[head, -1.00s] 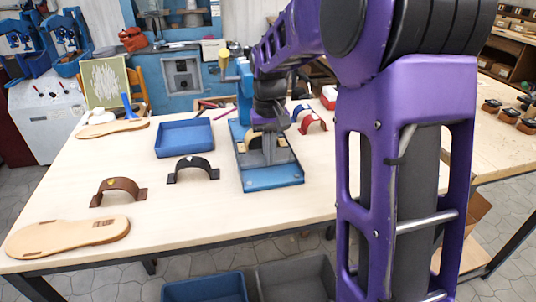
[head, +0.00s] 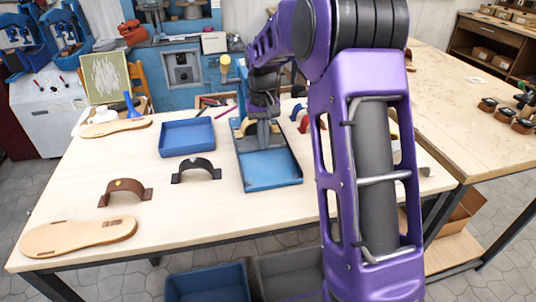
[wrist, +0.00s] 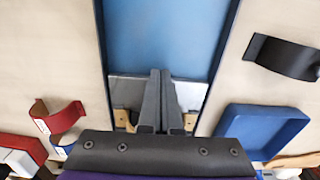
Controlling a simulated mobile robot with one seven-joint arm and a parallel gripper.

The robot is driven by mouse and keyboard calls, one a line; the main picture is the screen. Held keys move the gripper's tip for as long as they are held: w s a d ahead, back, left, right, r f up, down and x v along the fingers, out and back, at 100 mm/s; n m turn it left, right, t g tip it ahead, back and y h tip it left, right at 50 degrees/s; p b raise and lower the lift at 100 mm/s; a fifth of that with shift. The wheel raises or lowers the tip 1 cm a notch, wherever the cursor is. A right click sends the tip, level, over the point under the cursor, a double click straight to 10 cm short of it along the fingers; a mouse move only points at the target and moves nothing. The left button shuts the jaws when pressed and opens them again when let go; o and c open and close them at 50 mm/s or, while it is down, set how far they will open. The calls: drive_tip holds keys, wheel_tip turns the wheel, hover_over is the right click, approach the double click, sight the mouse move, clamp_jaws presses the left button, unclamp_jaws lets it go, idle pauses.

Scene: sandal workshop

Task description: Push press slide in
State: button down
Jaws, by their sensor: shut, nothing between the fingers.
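The press (head: 272,176) has a long blue bed on the table, its front part bare. Its grey slide plate (wrist: 196,94) shows in the wrist view at the far end of the blue channel, with tan wooden pieces on it either side of my fingers. My gripper (head: 263,144) is shut and empty, pointing down over the slide. In the wrist view my fingertips (wrist: 161,74) are at the edge of the plate. I cannot tell whether they touch it. My arm and gripper hide most of the press's rear.
A blue tray (head: 187,137) and a black strap (head: 196,170) lie left of the press. A brown strap (head: 125,191) and a tan sole (head: 78,236) lie at the front left. Red and blue straps (wrist: 58,117) are on the press's other side.

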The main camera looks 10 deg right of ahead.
drive_tip(key=shift+w, duration=0.15)
drive_tip(key=r+p, duration=0.2)
drive_tip(key=r, duration=0.1)
drive_tip(key=r+p, duration=0.1)
drive_tip(key=r, duration=0.1)
drive_tip(key=shift+s+r+p, duration=0.1)
drive_tip(key=shift+s+p, duration=0.15)
drive_tip(key=shift+p, duration=0.15)
drive_tip(key=shift+s+r, duration=0.15)
drive_tip(key=shift+r, duration=0.8)
